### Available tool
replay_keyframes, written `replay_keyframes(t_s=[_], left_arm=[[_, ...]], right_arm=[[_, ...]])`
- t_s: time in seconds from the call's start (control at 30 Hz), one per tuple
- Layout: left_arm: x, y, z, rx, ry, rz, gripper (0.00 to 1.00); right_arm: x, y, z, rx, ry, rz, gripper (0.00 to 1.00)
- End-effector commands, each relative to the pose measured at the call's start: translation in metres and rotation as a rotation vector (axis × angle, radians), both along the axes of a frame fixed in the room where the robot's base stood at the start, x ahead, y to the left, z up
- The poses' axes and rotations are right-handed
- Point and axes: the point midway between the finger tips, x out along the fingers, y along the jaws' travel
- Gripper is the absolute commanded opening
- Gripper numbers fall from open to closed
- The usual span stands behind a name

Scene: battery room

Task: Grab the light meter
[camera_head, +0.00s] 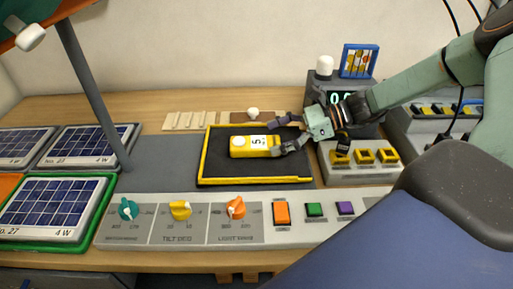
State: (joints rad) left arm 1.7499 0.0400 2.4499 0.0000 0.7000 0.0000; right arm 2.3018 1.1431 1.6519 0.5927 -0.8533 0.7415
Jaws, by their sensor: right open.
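The light meter appears to be the yellow block-shaped device (240,147) with a white label. It lies on a dark mat with a yellow rim (203,163) in the middle of the bench. My right gripper (277,137) reaches in from the right. Its fingers are open, one beyond and one in front of the device's right end. Whether they touch it I cannot tell. My left gripper is not in view.
A control panel (200,238) with knobs and buttons runs along the front. Solar panels (85,145) sit at left, near a slanted grey post (92,90). A display box (318,93) and a box with yellow buttons (361,172) stand at right.

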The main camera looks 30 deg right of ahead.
Motion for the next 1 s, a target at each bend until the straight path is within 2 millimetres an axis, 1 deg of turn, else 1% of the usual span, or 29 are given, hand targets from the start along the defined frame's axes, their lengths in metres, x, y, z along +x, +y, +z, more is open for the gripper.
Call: replay_keyframes(t_s=[0.17,0.33,0.5,0.6,0.83,0.87,1.0], left_arm=[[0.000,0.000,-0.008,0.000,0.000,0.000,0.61],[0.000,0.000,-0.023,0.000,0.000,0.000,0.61],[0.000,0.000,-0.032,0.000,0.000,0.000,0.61],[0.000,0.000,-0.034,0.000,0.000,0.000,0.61],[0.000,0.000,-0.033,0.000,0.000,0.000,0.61],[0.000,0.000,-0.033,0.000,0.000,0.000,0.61],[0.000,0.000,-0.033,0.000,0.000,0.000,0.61]], right_arm=[[0.004,0.008,-0.006,-0.002,0.002,0.002,0.83],[0.013,0.026,-0.017,-0.003,0.004,0.004,0.83],[0.023,0.040,-0.023,-0.003,0.003,0.002,0.83],[0.026,0.043,-0.023,-0.002,0.001,0.001,0.83],[0.027,0.043,-0.022,-0.001,0.001,-0.001,0.83],[0.027,0.043,-0.022,-0.001,0.001,-0.001,0.82],[0.027,0.043,-0.022,-0.001,0.000,-0.001,0.70]])
